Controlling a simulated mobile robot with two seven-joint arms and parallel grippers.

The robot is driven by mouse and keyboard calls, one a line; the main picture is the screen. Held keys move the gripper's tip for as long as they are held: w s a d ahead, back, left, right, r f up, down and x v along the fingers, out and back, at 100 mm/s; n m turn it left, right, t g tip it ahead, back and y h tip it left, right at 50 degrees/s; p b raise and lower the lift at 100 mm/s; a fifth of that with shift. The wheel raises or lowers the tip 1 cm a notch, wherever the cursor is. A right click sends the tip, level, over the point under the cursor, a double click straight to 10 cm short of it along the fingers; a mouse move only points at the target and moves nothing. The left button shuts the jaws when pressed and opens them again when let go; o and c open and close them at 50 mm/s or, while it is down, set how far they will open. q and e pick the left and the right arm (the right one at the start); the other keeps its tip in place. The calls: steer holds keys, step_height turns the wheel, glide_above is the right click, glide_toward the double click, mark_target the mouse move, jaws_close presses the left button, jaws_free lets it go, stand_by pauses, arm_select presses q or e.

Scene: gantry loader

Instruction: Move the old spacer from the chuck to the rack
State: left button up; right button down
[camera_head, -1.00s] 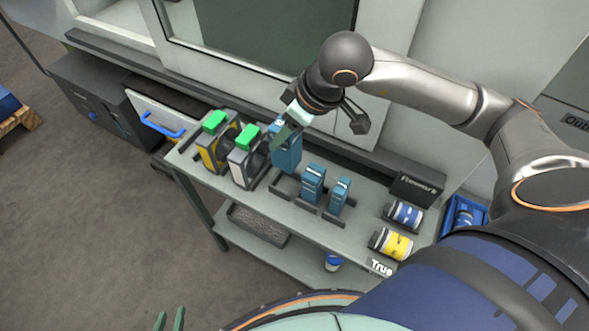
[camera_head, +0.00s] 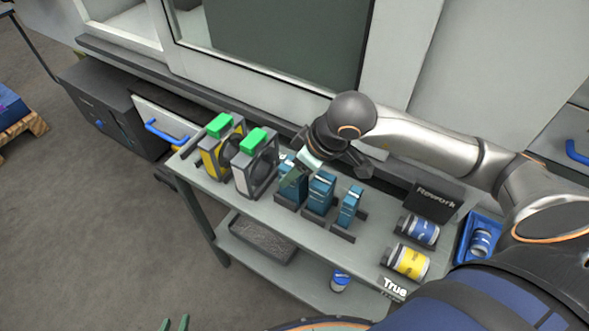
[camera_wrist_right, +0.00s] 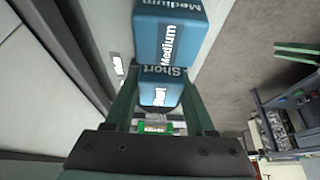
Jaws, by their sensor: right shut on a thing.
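The blue spacer labelled "Short" (camera_wrist_right: 160,91) is between the green fingers of my right gripper (camera_wrist_right: 160,112), which is shut on it. In the head view this gripper (camera_head: 297,172) is over the leftmost place of the black rack (camera_head: 341,236), and the held spacer (camera_head: 289,194) is low in that place. Whether it rests on the rack's base is hidden. A blue spacer labelled "Medium" (camera_wrist_right: 168,42) stands beside it; another blue spacer (camera_head: 349,206) stands at the right. The chuck is not visible.
Two green-topped holders (camera_head: 256,165) stand left of the rack on the grey cart (camera_head: 262,213). A blue roll (camera_head: 424,231), a yellow roll (camera_head: 408,262) and a dark "Rework" box (camera_head: 435,199) are at the right. The machine wall (camera_head: 408,130) is close behind.

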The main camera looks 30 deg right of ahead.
steer(key=shift+f+b, duration=0.15)
steer(key=shift+b, duration=0.2)
steer(key=shift+c, duration=1.2)
jaws_free()
arm_select(q)
steer(key=shift+s+d+f, duration=0.1)
steer(key=shift+s+f, duration=0.05)
steer(key=shift+f, duration=0.1)
steer(key=shift+r, duration=0.1)
arm_select(e)
steer(key=p+v, duration=0.4)
steer(key=v, duration=0.7)
steer(key=shift+r, duration=0.3)
arm_select(q)
steer(key=shift+s+a+r+y+p, duration=0.15)
steer(key=shift+s+a+r, duration=0.15)
steer(key=shift+a+r, duration=0.3)
steer(key=shift+s+a+r+y+p, duration=0.15)
steer(key=shift+s+a+r, duration=0.15)
steer(key=shift+a+r, duration=0.3)
arm_select(e)
steer(key=shift+s+d+r, duration=0.15)
steer(key=shift+s+r, duration=0.15)
steer(key=shift+r, duration=0.05)
arm_select(q)
steer(key=shift+s+f, duration=0.15)
arm_select(e)
steer(key=shift+s, duration=0.1)
